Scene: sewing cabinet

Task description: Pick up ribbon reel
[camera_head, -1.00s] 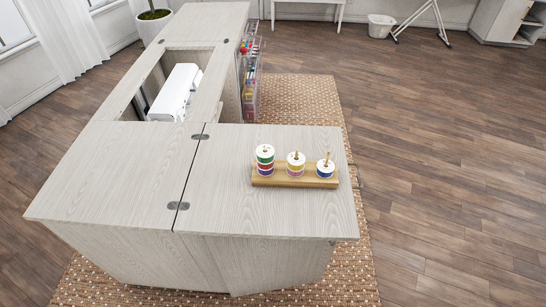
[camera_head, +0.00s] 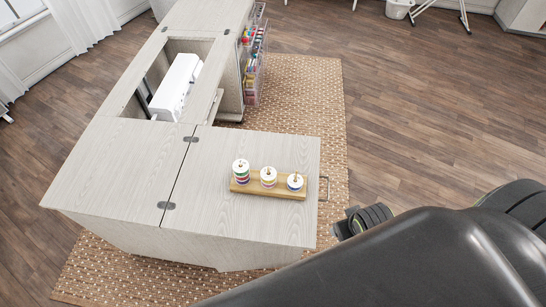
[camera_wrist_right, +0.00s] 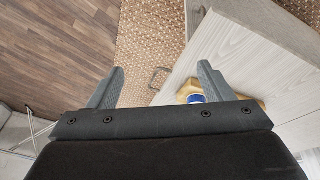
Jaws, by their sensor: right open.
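Three ribbon reel stacks stand on pegs of a wooden holder (camera_head: 268,194) on the cabinet's extended leaf. The left stack (camera_head: 241,170) is the tallest, with several coloured reels. The middle stack (camera_head: 268,177) is shorter. The right stack (camera_head: 295,182) is low, white and blue. In the right wrist view a blue and white reel (camera_wrist_right: 196,98) is partly hidden behind my gripper. My right gripper (camera_wrist_right: 158,88) is open and empty, beside the leaf's edge near a metal handle. In the head view my right arm covers the lower right. My left gripper is not in view.
The cabinet leaf (camera_head: 225,223) has clear room around the holder. A metal handle (camera_head: 324,188) sticks out from the leaf's right side. A white sewing machine (camera_head: 176,86) sits in the cabinet's opening. Woven rug (camera_head: 300,95) and wooden floor lie around.

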